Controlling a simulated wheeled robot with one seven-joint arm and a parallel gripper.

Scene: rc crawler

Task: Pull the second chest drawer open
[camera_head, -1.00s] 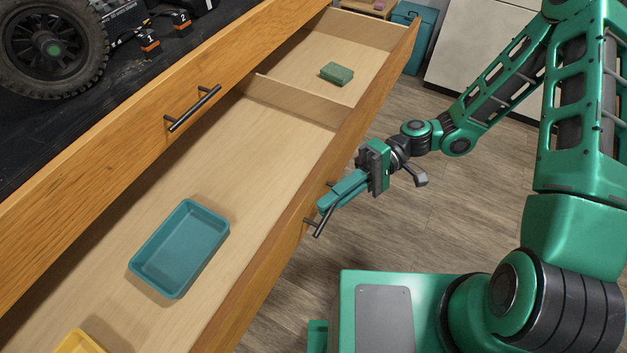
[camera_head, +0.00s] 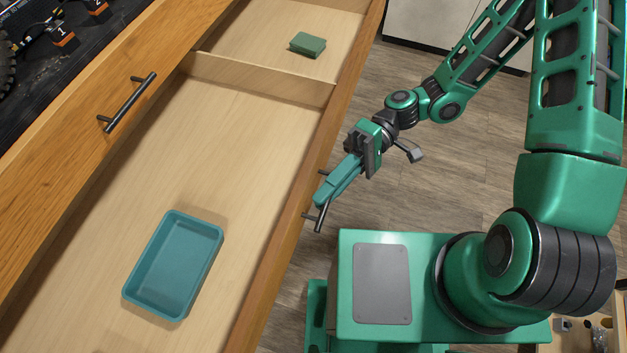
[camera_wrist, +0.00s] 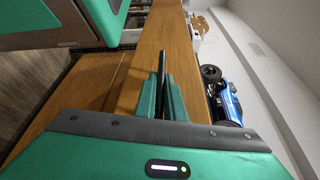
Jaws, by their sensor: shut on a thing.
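The second chest drawer (camera_head: 268,262) stands far out, below the closed top drawer (camera_head: 62,176) in the head view. Its wooden front carries a dark bar handle (camera_head: 320,216). My gripper (camera_head: 322,198) is shut on this handle from the outer side of the drawer front. In the wrist view the dark handle bar (camera_wrist: 161,66) runs between the two green fingers (camera_wrist: 162,100). The part of the handle between the fingers is partly hidden in the head view.
Inside the drawer are a teal tray (camera_head: 128,286), a green block (camera_head: 307,44) and a wooden divider (camera_head: 262,79). The top drawer's handle (camera_head: 128,102) is free. A blue vehicle with black wheels (camera_wrist: 228,98) shows in the wrist view. Wood floor (camera_head: 440,185) lies clear beside the drawer.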

